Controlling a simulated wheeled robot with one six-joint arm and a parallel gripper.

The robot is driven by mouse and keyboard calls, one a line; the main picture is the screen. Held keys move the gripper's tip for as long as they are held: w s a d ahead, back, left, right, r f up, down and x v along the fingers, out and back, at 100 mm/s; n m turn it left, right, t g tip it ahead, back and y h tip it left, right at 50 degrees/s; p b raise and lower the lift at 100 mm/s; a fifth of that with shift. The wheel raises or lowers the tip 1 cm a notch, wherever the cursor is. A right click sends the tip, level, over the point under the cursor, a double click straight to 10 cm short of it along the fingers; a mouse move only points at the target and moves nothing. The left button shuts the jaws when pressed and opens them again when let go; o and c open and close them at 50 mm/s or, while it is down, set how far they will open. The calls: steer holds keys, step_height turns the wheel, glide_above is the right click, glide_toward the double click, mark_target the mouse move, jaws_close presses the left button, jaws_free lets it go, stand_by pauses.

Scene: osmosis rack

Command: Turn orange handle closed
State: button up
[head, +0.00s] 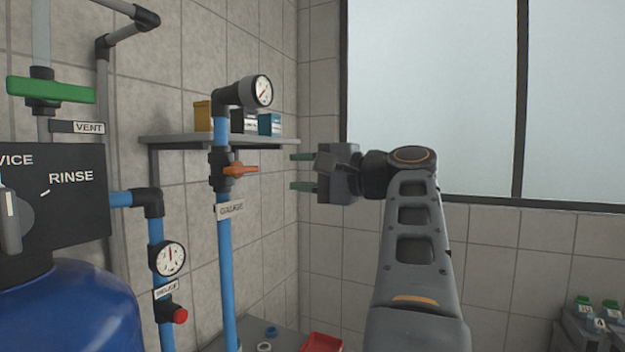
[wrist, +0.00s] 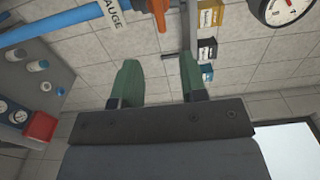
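The orange handle (head: 241,169) sits on a black valve (head: 221,170) on the upright blue pipe (head: 226,265), below a pressure gauge. In the head view it points right, across the pipe. The handle also shows at the top of the wrist view (wrist: 158,12), partly cut off. My gripper (head: 302,171) is to the right of the handle, apart from it, with its green fingers spread and pointing left. In the wrist view the gripper (wrist: 160,75) is open and empty, with nothing between the fingers.
A pressure gauge (head: 262,90) tops the pipe. A shelf (head: 170,141) with small boxes is behind the valve. A green handle (head: 50,90), a black panel (head: 75,215) and a blue tank (head: 70,310) stand left. A red tray (head: 321,343) is below.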

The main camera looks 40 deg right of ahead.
steer(key=shift+v, duration=1.05)
steer(key=w+d+f+m+g+h, duration=0.1)
steer(key=d+f+g+h, duration=0.15)
steer(key=f, duration=0.45)
steer(key=w+d+f+m+g+h, duration=0.1)
steer(key=w+d+f+h, duration=0.2)
steer(key=f, duration=0.5)
steer(key=s+a+f+n+g+h, duration=0.1)
steer(key=a+f+n+g, duration=0.25)
steer(key=f, duration=0.85)
steer(key=s+a+f+n+g, duration=0.2)
steer(key=a+f+n, duration=0.4)
steer(key=a+f, duration=0.3)
steer(key=s+a+f+n+g, duration=0.3)
steer(key=s+a+f+n, duration=0.2)
steer(key=a+f, duration=0.3)
steer(key=shift+a+f+n+h, duration=0.35)
steer(key=shift+a+f+h, duration=0.1)
steer(key=shift+a, duration=0.45)
steer(key=shift+s, duration=0.1)
